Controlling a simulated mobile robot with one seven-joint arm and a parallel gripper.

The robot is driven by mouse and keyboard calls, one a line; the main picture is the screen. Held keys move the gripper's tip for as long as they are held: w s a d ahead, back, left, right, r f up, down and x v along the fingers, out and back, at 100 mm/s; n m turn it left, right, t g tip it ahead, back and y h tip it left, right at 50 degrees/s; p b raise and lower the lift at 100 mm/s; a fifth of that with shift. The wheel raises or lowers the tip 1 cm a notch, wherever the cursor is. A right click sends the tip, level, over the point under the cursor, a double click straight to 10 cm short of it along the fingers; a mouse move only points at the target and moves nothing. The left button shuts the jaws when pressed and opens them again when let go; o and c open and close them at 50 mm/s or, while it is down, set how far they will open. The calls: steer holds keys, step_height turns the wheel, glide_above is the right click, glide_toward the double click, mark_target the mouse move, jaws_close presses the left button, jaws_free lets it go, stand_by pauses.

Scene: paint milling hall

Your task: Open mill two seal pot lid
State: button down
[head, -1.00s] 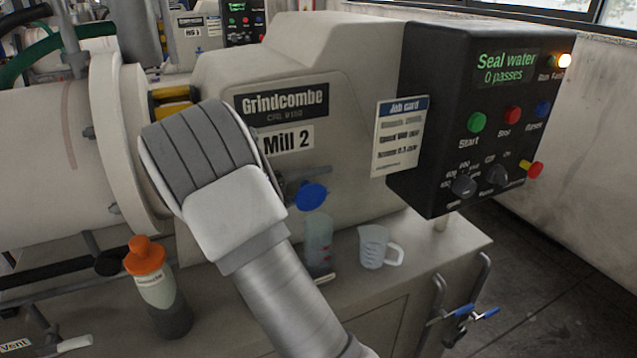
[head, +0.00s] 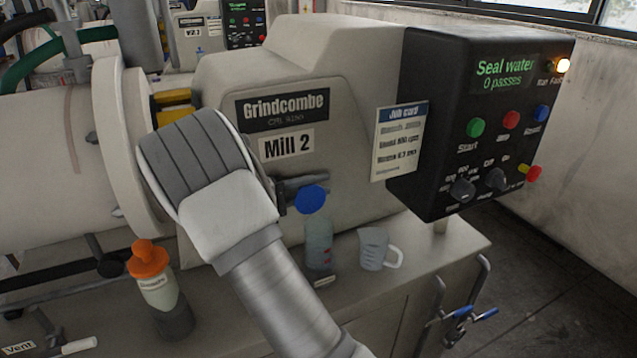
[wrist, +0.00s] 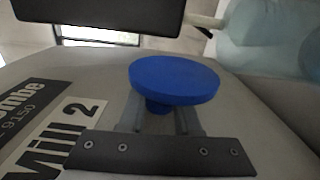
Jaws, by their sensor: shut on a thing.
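The blue seal pot lid (head: 311,199) is a round disc, tilted, at the top of the pale translucent seal pot (head: 319,245) in front of Mill 2. In the wrist view the lid (wrist: 175,80) is large, with its blue knob between the fingers of my gripper (wrist: 158,112). My gripper is shut on this knob. The pot (wrist: 272,38) shows at the wrist view's upper right, apart from the disc in the picture. I cannot tell whether the lid's edge touches the pot.
A clear measuring jug (head: 373,250) stands right of the pot on the bench. An orange-capped bottle (head: 158,290) stands at the left. The black control box (head: 430,150) overhangs at the right, reading "Seal water 0 passes". The Mill 2 housing (head: 350,90) is close behind.

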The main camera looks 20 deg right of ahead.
steer(key=c, duration=0.6)
jaws_free()
steer(key=shift+c, duration=0.2)
steer(key=shift+a, duration=0.1)
steer(key=a, duration=0.7)
steer(key=shift+a, duration=0.2)
